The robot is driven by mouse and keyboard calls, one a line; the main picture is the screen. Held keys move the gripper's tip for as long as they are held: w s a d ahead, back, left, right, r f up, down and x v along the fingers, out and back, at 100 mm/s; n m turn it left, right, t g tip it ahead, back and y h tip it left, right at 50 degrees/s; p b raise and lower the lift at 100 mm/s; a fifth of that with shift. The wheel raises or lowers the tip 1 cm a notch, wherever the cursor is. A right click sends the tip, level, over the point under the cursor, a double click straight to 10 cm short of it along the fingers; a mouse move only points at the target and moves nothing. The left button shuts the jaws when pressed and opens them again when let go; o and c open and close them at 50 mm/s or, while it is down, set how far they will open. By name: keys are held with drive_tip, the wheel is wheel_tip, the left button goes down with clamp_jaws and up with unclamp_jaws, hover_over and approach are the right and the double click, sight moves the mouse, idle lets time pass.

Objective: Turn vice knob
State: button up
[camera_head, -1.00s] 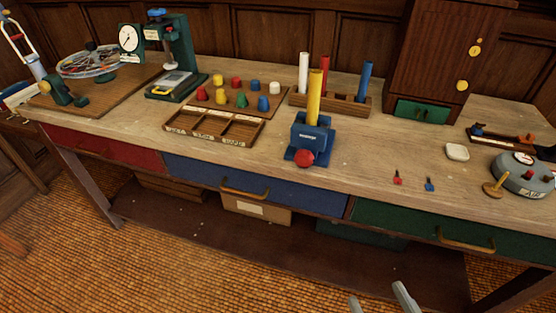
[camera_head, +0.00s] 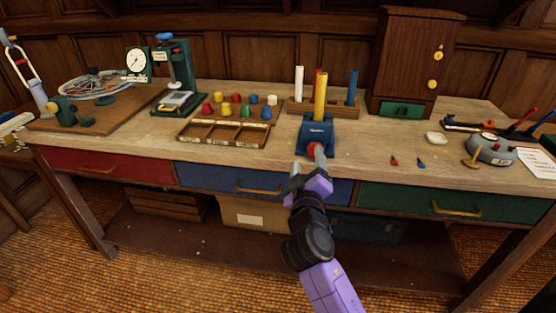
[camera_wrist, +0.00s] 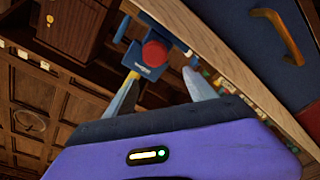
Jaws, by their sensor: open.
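The blue vice (camera_head: 317,132) stands near the front edge of the bench, with a yellow rod (camera_head: 320,97) upright in it. Its red knob (camera_head: 315,149) faces the front, partly hidden by my gripper in the head view. In the wrist view the red knob (camera_wrist: 154,53) shows ahead of the fingers, in front of the blue vice body (camera_wrist: 134,58). My gripper (camera_head: 306,160) is open, with its fingers pointing at the knob. In the wrist view its two grey fingers (camera_wrist: 160,88) are spread wide with nothing between them. The knob appears just beyond the fingertips; contact cannot be told.
A sorting tray (camera_head: 190,132) with several coloured pegs behind it lies left of the vice. A rod rack (camera_head: 294,105) stands behind. The blue drawer (camera_head: 215,178) with its handle is below the bench edge.

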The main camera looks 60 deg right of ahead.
drive_tip(key=shift+g, duration=0.8)
drive_tip(key=x, duration=0.2)
drive_tip(key=s+x, duration=0.1)
drive_tip(key=x, duration=0.2)
drive_tip(key=f+p+x, duration=0.1)
drive_tip(key=x, duration=0.1)
drive_tip(key=shift+s+d, duration=0.15)
drive_tip(key=shift+d, duration=0.3)
drive_tip(key=shift+c, duration=0.2)
drive_tip(key=c, duration=1.3)
drive_tip(key=m+b, duration=0.2)
drive_tip(key=b, duration=0.1)
drive_tip(key=shift+f, duration=0.2)
drive_tip(key=shift+r+m+b, duration=0.25)
drive_tip(key=shift+m+b, duration=0.55)
drive_tip(key=shift+m, duration=0.2)
drive_tip(key=o, duration=1.3)
